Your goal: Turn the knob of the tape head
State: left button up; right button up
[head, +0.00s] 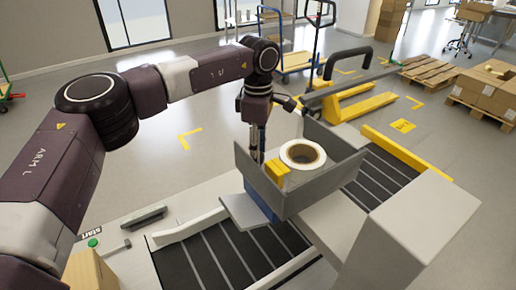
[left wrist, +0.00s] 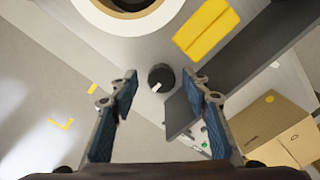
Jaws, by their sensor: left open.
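The tape head (head: 322,188) is a grey open-topped housing above the conveyor in the head view. It holds a white tape roll (head: 302,167) and a yellow block (head: 277,172). The knob (left wrist: 160,77) is small, round and black with a white mark, and shows in the left wrist view. It is hidden in the head view. My left gripper (head: 257,150) is at the tape head's left side. In the left wrist view its fingers (left wrist: 160,88) are open, one on each side of the knob with visible gaps. My right gripper is not in view.
A cardboard box (head: 90,272) stands at the lower left, near a green start button (head: 93,242). The conveyor (head: 225,262) runs below the tape head. A grey block (head: 415,225) stands at the right. A yellow pallet jack (head: 355,105) and cartons (head: 490,88) are behind.

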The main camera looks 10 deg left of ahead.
pick_arm(q)
jog(key=shift+s, duration=0.15)
jog(key=c, duration=1.2)
jog(key=shift+o, duration=0.2)
jog(key=shift+m, duration=0.3)
jog(key=m, duration=0.3)
jog(key=shift+m, duration=0.3)
jog(key=m, duration=0.4)
jog(key=shift+m, duration=0.3)
jog(key=m, duration=0.4)
jog(key=shift+m, duration=0.3)
jog(key=shift+r+m, duration=0.1)
jog(key=shift+m, duration=2.1)
